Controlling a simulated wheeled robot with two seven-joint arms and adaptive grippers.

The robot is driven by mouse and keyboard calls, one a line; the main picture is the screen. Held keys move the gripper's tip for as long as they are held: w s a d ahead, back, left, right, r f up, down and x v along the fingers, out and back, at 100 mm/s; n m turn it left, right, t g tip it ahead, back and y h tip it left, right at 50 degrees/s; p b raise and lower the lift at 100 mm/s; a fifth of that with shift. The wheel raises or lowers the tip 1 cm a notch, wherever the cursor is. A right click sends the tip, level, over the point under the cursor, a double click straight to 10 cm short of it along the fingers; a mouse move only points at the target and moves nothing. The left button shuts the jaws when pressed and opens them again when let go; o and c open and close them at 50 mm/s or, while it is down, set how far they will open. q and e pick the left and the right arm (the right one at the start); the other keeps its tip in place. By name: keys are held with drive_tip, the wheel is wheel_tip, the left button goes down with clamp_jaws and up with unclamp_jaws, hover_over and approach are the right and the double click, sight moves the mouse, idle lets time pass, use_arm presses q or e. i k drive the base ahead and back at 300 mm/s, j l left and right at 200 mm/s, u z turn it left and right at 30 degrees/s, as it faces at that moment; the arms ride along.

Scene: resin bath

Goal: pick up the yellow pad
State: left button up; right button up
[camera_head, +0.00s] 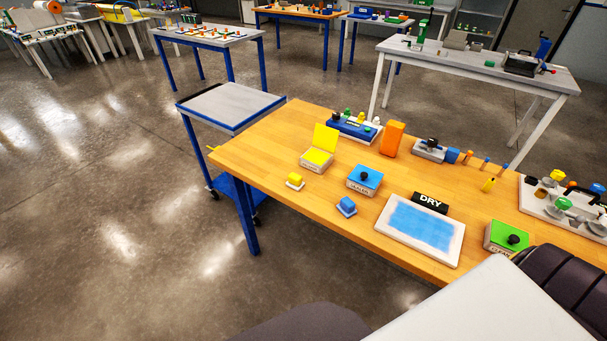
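A small yellow block on a white base (294,181) lies near the wooden table's front left edge. Behind it stands an open box (316,160) with a yellow inside and a raised yellow lid (325,138). I cannot tell which of these yellow things is the pad. A small blue block on a white base (347,206) lies to the right of the yellow block. Neither gripper is in view. Parts that look like my own body cover the lower right of the head view and hide the table's near right part.
On the wooden table (252,146) stand a blue-topped box (364,180), a white tray with a blue surface (421,229), a black DRY sign (430,203), a green-topped box (506,238) and an orange block (392,138). A blue cart (230,107) stands by the table's left end.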

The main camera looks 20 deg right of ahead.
sight(295, 181)
drive_tip(key=i+j+z, duration=0.45)
drive_tip(key=j+z, duration=0.2)
drive_tip(key=j, duration=0.25)
drive_tip(key=i+j+z, duration=0.1)
drive_tip(key=j, duration=0.2)
drive_tip(key=i+j+z, duration=0.1)
drive_tip(key=j, duration=0.2)
drive_tip(key=i+j, duration=0.1)
drive_tip(key=j, duration=0.2)
drive_tip(key=z, duration=0.05)
